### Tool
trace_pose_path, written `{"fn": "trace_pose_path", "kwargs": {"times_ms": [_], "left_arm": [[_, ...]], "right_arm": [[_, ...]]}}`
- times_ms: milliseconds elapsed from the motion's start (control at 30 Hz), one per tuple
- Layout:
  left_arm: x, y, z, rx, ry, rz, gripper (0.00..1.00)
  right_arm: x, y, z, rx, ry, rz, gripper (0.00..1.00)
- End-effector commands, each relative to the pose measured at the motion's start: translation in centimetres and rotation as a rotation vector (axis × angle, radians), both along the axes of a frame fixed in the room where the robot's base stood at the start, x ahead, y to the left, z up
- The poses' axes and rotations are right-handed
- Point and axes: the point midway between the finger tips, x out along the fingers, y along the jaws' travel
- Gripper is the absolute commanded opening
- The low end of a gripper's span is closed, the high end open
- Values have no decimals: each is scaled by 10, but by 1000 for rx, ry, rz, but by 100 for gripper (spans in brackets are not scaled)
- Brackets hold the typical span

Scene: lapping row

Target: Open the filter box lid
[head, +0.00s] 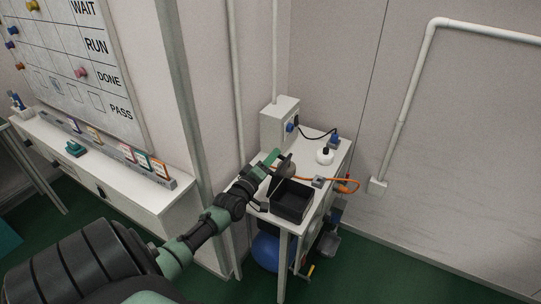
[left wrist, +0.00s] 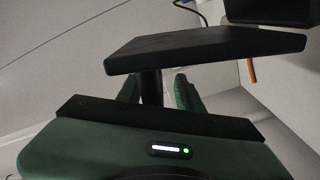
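An open-topped black box (head: 292,202) stands on the front part of the small white table, its dark inside showing. A dark grey plate (head: 286,168) stands up at its back left, beside my left gripper (head: 275,161); it looks like the raised lid. In the left wrist view, a black slab (left wrist: 205,49) with a short dark post lies just beyond my green fingers (left wrist: 157,90). The fingers stand apart on either side of the post; I cannot tell whether they press on it. My right gripper is not in view.
On the table (head: 334,167) are an orange cable (head: 335,181), a white round object (head: 324,156) and a grey wall box (head: 281,124) behind. A blue tank (head: 267,252) sits below. A white shelf (head: 120,165) with cards stands left.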

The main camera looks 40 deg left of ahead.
Motion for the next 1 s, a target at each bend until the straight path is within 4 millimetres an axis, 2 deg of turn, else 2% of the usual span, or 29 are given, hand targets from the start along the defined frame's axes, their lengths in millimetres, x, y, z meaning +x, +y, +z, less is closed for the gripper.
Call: {"fn": "trace_pose_path", "kwargs": {"times_ms": [167, 400, 600, 1000], "left_arm": [[-12, -3, -1, -1, 0, -1, 36], [-51, -12, -2, -1, 2, 0, 36], [-73, -16, -2, -2, 3, 1, 36], [-76, -17, -1, -1, 1, 1, 36]], "right_arm": [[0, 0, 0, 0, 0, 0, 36], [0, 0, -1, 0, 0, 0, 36], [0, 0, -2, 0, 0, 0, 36], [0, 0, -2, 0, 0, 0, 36]]}}
